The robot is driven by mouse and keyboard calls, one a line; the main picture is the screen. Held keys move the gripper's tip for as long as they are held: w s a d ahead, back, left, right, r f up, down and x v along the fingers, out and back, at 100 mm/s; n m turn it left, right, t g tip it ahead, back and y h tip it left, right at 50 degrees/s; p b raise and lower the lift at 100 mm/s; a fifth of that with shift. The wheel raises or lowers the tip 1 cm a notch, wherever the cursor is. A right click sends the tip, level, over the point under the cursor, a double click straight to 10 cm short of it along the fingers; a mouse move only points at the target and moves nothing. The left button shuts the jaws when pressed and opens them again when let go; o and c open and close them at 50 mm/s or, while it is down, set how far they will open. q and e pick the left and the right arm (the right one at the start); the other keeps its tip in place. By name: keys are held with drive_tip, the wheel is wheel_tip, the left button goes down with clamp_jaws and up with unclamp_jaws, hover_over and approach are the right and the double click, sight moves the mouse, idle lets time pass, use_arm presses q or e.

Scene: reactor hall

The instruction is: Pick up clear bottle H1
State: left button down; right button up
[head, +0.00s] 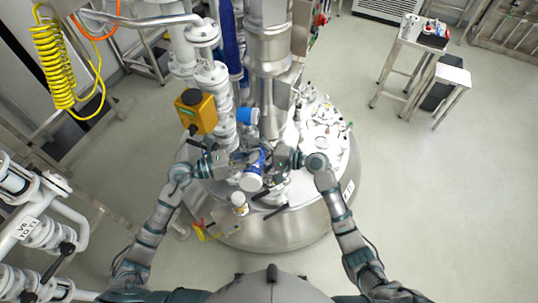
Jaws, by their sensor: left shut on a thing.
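A bottle with a blue label and a white end (251,181) is tilted above the round steel vessel lid, in the middle of the head view. I cannot read its label or tell from the picture that it is H1. My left gripper (246,161) is shut on this bottle from the left, and its fingers hide part of it. My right gripper (267,204) is just to the right of and below the bottle. Its two dark fingers are spread, with nothing visible between them.
A small white-capped bottle (239,199) stands near the front rim of the steel vessel (275,235). A yellow box (196,112) and pipework (268,50) rise behind the grippers. A small table (411,39) stands back right.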

drive_tip(key=shift+x, duration=1.2)
drive_tip(key=shift+s, duration=0.1)
drive_tip(key=c, duration=1.1)
use_arm(q)
drive_tip(key=c, duration=1.5)
unclamp_jaws()
use_arm(e)
drive_tip(key=shift+r, duration=0.1)
drive_tip(key=shift+c, duration=0.8)
use_arm(q)
drive_tip(key=o, duration=0.6)
